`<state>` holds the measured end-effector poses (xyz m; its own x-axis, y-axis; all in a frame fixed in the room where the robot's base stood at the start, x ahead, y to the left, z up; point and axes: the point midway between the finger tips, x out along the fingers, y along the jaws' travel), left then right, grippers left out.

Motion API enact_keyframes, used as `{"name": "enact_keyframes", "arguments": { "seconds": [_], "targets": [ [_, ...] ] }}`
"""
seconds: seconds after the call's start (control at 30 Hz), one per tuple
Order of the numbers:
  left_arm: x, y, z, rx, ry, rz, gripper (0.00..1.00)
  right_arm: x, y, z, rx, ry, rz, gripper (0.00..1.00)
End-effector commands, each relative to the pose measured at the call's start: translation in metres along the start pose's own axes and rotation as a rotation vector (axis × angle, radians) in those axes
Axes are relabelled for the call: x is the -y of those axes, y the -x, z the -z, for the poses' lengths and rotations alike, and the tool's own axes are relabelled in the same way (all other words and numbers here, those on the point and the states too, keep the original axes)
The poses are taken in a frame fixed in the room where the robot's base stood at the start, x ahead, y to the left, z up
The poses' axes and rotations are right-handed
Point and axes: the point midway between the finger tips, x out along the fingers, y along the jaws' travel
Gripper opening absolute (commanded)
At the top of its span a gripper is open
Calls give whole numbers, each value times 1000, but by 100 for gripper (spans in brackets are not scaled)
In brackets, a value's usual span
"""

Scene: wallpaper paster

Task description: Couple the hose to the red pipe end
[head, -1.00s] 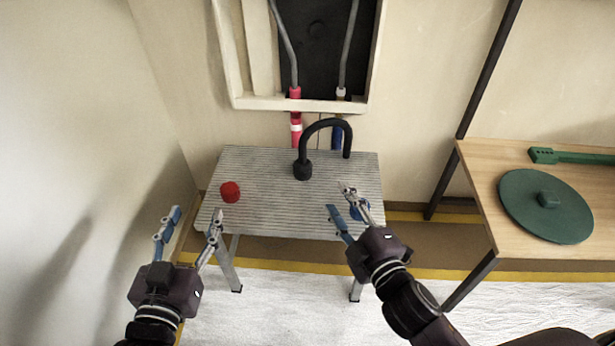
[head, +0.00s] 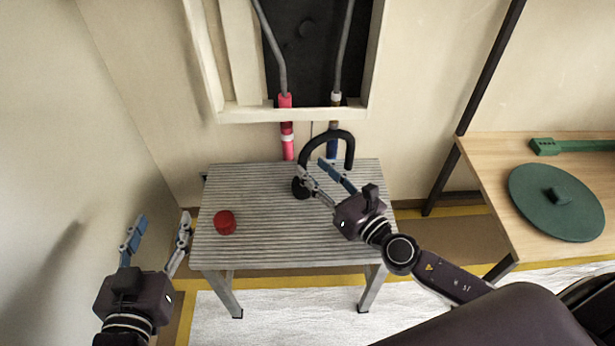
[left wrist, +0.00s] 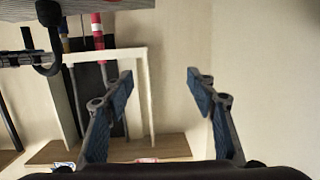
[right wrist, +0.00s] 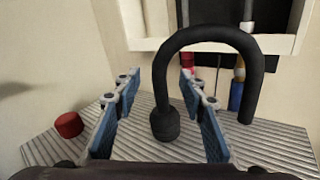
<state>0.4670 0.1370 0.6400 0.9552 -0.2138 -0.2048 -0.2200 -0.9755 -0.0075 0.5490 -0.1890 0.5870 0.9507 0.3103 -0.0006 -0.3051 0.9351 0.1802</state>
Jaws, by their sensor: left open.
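The black hose (head: 350,153) stands as an upside-down U on the ridged grey bench, its thick collar (right wrist: 165,125) down at the left. The red pipe (head: 288,145) with a white band comes down the wall behind the bench. It also shows in the left wrist view (left wrist: 97,28). My right gripper (head: 314,169) is open at the hose's collar. In the right wrist view the collar shows between and beyond the fingers; I cannot tell whether they touch it. My left gripper (head: 162,222) is open and empty, left of the bench.
A red cap (head: 224,222) lies on the left of the bench (head: 260,245). A blue pipe (head: 332,149) runs behind the hose. A wooden table (head: 485,175) at the right holds a green disc (head: 555,215) and a green bar (head: 580,147). A wall closes the left side.

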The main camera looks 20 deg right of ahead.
Motion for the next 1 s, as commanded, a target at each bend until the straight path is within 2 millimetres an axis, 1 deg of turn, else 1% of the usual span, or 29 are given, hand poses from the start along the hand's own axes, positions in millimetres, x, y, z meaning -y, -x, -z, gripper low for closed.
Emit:
{"name": "enact_keyframes", "arguments": {
  "seconds": [0.07, 0.23, 0.3, 0.43, 0.7, 1.0],
  "targets": [
    [1, 2, -8, 41, -1, 3, 52, 0, -7, -3, 2, -1, 1, 38],
    [5, 9, -37, 173, -1, 10, 52, 0, -31, -7, 3, -3, 1, 38],
    [5, 11, -43, 194, -1, 11, 52, 0, -39, -5, 3, -3, 1, 38],
    [6, 13, -49, 221, -1, 13, 52, 0, -48, -4, 1, -3, 1, 38],
    [6, 13, -50, 225, -1, 13, 52, 0, -50, -3, 1, -4, 1, 37],
    [6, 13, -50, 225, 0, 13, 52, 0, -49, -3, 1, -4, 0, 4]
  ]
}}
